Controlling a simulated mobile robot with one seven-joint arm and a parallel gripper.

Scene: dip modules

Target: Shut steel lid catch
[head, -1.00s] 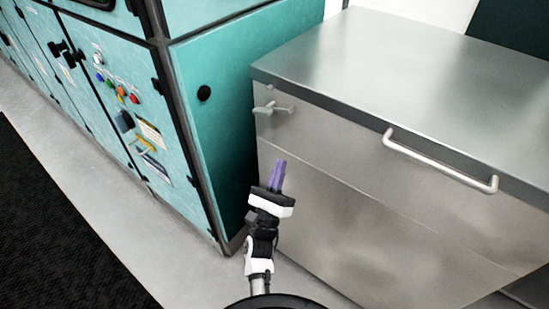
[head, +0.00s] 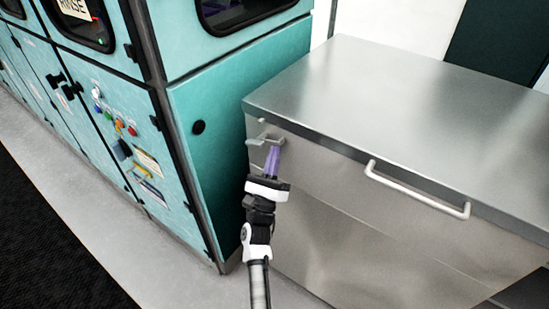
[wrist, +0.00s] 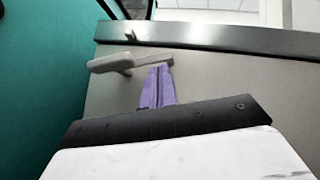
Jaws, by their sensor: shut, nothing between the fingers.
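The steel lid catch (head: 262,139) is a small grey lever on the upper left of the steel cabinet's front, just below the lid (head: 390,100). In the wrist view the catch (wrist: 112,63) lies nearly level, with a knob on its left part and a thin bar to the right. My gripper (head: 272,152) is shut and empty, its purple fingers pointing up at the catch. In the wrist view the fingertips (wrist: 158,68) are at the right part of the catch's bar; I cannot tell whether they touch it. The lid looks down on the cabinet.
A long bar handle (head: 415,190) sticks out of the cabinet front to the right. A teal machine (head: 200,150) with a black knob stands close on the left, a narrow gap from the cabinet. Grey floor (head: 150,250) is clear at lower left.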

